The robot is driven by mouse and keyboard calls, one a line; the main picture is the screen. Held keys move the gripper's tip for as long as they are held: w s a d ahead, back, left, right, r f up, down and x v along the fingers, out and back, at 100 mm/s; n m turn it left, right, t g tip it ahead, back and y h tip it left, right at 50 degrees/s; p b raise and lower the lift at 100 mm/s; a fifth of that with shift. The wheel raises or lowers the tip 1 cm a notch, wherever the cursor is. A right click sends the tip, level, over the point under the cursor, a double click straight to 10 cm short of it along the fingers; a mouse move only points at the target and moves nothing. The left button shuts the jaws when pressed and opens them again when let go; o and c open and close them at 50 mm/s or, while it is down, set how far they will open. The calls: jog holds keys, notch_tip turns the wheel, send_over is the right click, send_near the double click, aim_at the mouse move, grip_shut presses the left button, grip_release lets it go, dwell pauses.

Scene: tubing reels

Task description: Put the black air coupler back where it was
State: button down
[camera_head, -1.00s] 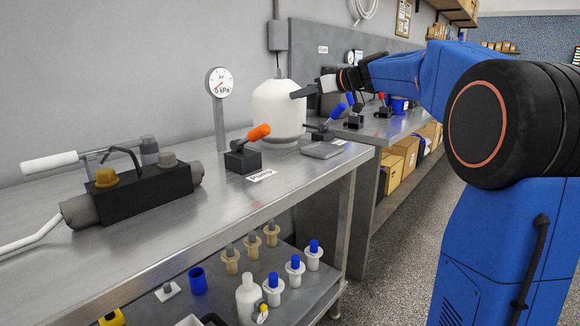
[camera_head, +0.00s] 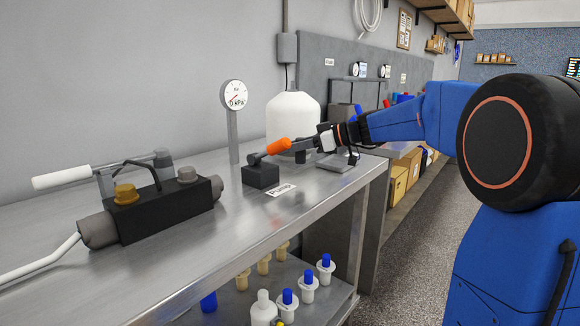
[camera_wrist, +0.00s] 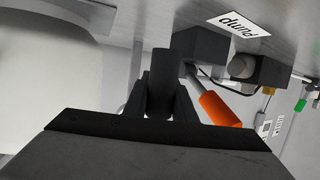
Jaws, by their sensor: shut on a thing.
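My gripper (camera_head: 318,146) is low over the bench, beside the orange-handled lever (camera_head: 279,147) and in front of the white tank (camera_head: 292,113). In the wrist view my gripper (camera_wrist: 160,95) is shut on a dark piece (camera_wrist: 162,65), which I take to be the black air coupler. Its outline blends with the dark fingers, so its shape is hard to tell. In that view the orange handle (camera_wrist: 219,109) is just to the right of the fingers. I cannot tell whether they touch.
A "Pump" label (camera_head: 281,190) lies in front of the lever's black base (camera_head: 261,176). A grey flat plate (camera_head: 339,163) lies near the bench edge. A gauge (camera_head: 234,95) and a black block with a brass knob (camera_head: 162,211) stand to the left. The front bench top is clear.

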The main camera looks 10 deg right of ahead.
jog(key=shift+f, duration=2.45)
jog(key=c, duration=1.7)
grip_release()
jog(key=shift+f, duration=0.1)
jog(key=shift+c, duration=0.2)
jog(key=shift+d+r, duration=0.2)
jog(key=v, duration=1.1)
jog(key=shift+s+d+r, duration=0.15)
jog(key=shift+s+d, duration=0.05)
jog(key=shift+s, duration=0.05)
